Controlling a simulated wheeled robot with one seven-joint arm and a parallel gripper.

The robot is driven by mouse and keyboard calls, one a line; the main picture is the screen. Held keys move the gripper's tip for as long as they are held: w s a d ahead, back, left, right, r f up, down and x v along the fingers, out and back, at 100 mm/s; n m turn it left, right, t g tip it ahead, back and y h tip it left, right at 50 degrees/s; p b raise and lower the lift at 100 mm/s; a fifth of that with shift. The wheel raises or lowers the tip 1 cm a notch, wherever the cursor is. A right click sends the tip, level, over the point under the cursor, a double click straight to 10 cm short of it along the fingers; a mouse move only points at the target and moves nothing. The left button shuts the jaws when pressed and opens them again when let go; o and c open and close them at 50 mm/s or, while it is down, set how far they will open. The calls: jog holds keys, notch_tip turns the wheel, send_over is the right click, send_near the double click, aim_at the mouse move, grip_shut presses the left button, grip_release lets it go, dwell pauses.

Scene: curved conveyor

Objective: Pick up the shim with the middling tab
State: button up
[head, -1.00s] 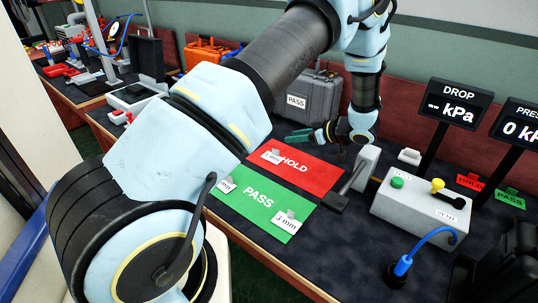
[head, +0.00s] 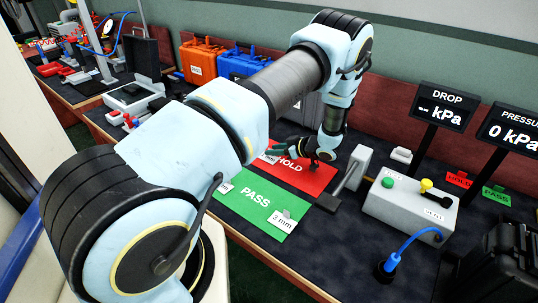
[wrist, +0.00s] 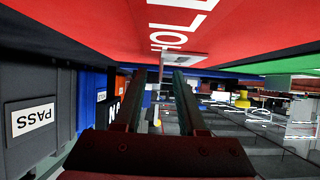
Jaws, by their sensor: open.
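A small grey shim (wrist: 185,59) lies on the red HOLD mat (head: 318,178); the wrist view shows it just beyond the fingertips, with a thin upright tab between them. My gripper (wrist: 159,76) is open, low over the mat, and hides most of this shim in the head view. A second grey shim (head: 285,214) sits at the near right corner of the green PASS mat (head: 252,214), by a white mm label. A third small shim (head: 225,187) is at that mat's left edge. Tab sizes are too small to compare.
A grey control box (head: 410,207) with green and yellow knobs stands right of the mats. A grey block with a dark bar (head: 331,203) stands between them. Orange (head: 200,61) and blue (head: 247,65) cases stand at the back. The dark table front is clear.

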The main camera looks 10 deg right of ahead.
grip_shut()
dwell(0.3)
dwell(1.1)
